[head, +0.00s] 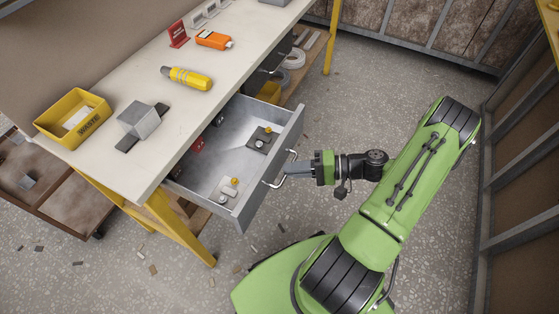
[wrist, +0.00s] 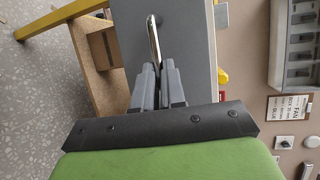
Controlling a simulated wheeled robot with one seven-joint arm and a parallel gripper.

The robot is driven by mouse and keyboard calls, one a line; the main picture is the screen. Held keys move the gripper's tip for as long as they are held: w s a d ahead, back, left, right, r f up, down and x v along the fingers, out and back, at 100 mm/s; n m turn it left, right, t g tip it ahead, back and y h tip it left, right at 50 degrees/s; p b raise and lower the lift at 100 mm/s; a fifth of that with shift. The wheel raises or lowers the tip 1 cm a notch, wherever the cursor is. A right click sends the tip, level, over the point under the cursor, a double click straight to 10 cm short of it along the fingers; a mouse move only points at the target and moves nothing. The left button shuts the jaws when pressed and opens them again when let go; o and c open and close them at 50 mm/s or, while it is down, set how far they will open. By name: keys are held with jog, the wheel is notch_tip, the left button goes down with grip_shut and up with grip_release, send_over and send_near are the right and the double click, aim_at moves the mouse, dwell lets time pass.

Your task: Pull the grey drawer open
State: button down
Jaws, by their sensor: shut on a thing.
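The grey drawer (head: 268,172) is under the white-topped workbench and stands well out from it, so its inside shows. Several small parts lie in it, some with yellow knobs. Its bar handle (head: 281,170) is on the front face. My gripper (head: 290,169) is shut on the handle, reaching it from the right. In the wrist view, the two grey fingers (wrist: 158,78) close around the metal handle (wrist: 153,40), beside the grey drawer front (wrist: 188,45). The fingers hide part of the handle.
The speckled floor around my arm has small scraps. A panelled wall (head: 520,190) stands at the right.

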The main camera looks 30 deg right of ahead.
jog(key=shift+s+d, duration=0.75)
jog(key=shift+s, duration=0.3)
jog(key=shift+s+d, duration=0.75)
jog(key=shift+s, duration=0.3)
jog(key=c, duration=1.2)
grip_release()
jog(key=p+v, duration=0.3)
jog(key=v, duration=1.2)
jog(key=shift+s+d+r+p, duration=0.15)
jog(key=shift+s+d+p, duration=0.05)
jog(key=shift+d+p, duration=0.1)
